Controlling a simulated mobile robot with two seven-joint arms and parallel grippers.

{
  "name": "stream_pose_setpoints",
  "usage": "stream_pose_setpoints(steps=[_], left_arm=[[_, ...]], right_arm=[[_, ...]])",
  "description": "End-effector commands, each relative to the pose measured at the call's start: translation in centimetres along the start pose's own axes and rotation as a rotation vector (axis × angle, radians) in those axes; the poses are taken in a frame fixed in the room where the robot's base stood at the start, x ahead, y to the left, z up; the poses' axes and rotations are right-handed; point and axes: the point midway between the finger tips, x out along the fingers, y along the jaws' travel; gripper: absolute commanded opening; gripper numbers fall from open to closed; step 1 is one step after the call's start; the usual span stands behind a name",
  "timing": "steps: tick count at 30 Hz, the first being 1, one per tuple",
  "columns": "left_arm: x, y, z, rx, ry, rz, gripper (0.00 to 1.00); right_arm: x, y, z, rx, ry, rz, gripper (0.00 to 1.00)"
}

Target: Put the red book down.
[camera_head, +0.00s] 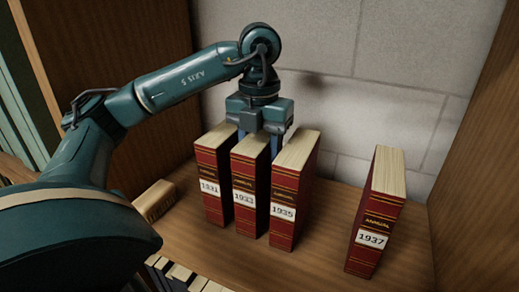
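Several red books with gold bands and white year labels stand upright on the wooden shelf (330,225): the 1931 book (210,165), the 1933 book (243,210), the 1935 book (283,220) and the 1937 book (370,215). My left gripper (259,140) comes from above, with one finger on each side of the 1933 book's top. It looks shut on this book; the fingertips are partly hidden behind the books. The 1933 book stands between 1931 and 1935, its lower edge appearing at shelf level. My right gripper is not in view.
A wide free gap lies between the 1935 and 1937 books. A wooden side wall (480,160) rises at the right, a pale block wall (400,70) behind. A tan block-like thing (154,201) lies at the left. More books (180,276) show below the front edge.

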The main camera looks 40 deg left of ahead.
Motion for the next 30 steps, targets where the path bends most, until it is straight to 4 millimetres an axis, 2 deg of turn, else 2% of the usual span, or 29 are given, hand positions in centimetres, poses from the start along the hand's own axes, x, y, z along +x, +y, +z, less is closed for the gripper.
stream_pose_setpoints(steps=[2,3,6,13,17,20,23,30], left_arm=[[0.2,0.0,0.0,-0.001,-0.003,-0.002,0.00],[0.4,0.0,0.0,0.000,0.001,0.000,0.44],[0.3,0.0,0.0,0.000,0.001,0.000,0.52],[0.1,0.0,0.0,0.000,0.000,0.000,0.53],[-0.8,0.0,0.1,-0.001,-0.003,-0.002,0.53],[-2.5,-0.1,0.1,-0.001,-0.004,-0.003,0.53],[-5.2,0.0,0.1,-0.002,-0.006,-0.002,0.53],[-10.0,0.0,0.1,-0.001,-0.005,-0.001,0.53]], right_arm=[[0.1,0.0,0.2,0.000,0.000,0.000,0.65],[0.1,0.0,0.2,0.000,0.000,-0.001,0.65],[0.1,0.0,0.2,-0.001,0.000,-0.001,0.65],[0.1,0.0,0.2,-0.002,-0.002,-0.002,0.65],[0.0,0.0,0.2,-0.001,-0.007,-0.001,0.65],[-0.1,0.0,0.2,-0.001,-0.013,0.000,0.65],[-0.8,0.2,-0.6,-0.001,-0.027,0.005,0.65],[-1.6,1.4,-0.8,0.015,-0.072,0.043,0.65]])
